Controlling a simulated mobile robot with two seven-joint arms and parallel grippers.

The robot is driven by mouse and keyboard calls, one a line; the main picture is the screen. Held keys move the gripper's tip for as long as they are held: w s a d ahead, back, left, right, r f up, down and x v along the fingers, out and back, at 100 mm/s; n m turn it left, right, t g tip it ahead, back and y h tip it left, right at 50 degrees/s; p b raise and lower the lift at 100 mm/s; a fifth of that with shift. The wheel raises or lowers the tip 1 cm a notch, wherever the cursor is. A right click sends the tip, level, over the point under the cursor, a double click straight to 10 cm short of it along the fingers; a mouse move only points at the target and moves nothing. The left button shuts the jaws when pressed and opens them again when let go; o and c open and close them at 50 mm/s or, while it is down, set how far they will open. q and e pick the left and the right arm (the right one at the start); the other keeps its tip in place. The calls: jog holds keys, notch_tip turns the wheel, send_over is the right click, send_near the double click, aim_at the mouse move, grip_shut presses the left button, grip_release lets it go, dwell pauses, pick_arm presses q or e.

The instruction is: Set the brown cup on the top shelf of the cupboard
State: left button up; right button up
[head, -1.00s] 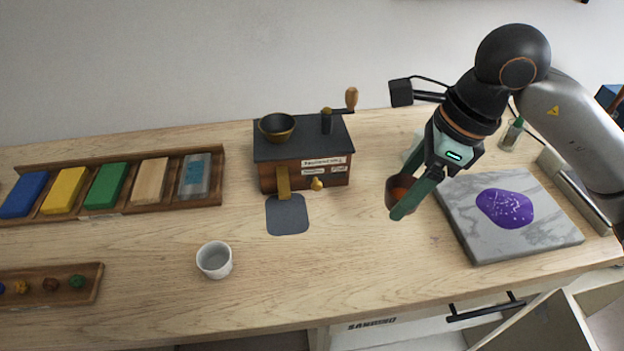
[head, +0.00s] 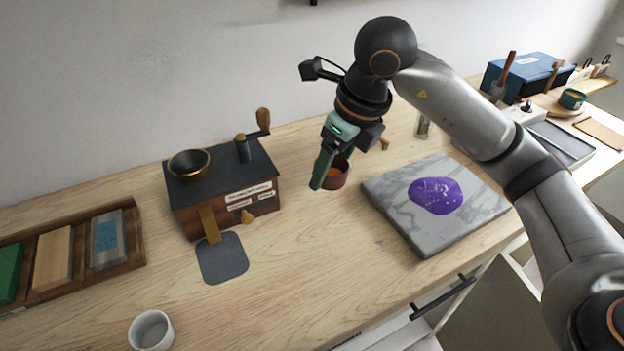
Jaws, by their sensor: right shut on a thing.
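The brown cup (head: 337,175) is in the middle of the head view, above or on the table between the grinder and the marble slab. My right gripper (head: 325,176) is shut on the cup, and its green finger hides part of it. I cannot tell whether the cup's base touches the wood. Below the tabletop's front edge is a drawer or door front with a black handle (head: 443,297), perhaps part of the cupboard. I see no top shelf clearly. My left gripper is not in view.
A grinder box (head: 228,190) with a crank stands left of the cup. A white cup (head: 151,331) stands at the front left. A marble slab (head: 400,210) with a purple patch lies right. A blue box (head: 530,72) stands far right. Bare wood lies front centre.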

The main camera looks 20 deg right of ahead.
send_over(319, 192)
jog(key=f, duration=0.6)
jog(key=shift+s+f, duration=0.25)
jog(key=shift+f, duration=0.1)
jog(key=shift+s+d+p+x, duration=0.1)
jog(key=shift+p+x, duration=0.1)
jog(key=shift+x, duration=0.7)
jog(key=shift+s+d+p+x, duration=0.1)
jog(key=shift+p+x, duration=0.05)
jog(key=shift+x, duration=0.8)
jog(key=shift+f, duration=0.15)
jog(key=shift+f, duration=0.2)
jog(key=o, duration=1.4)
jog(key=shift+r, duration=0.1)
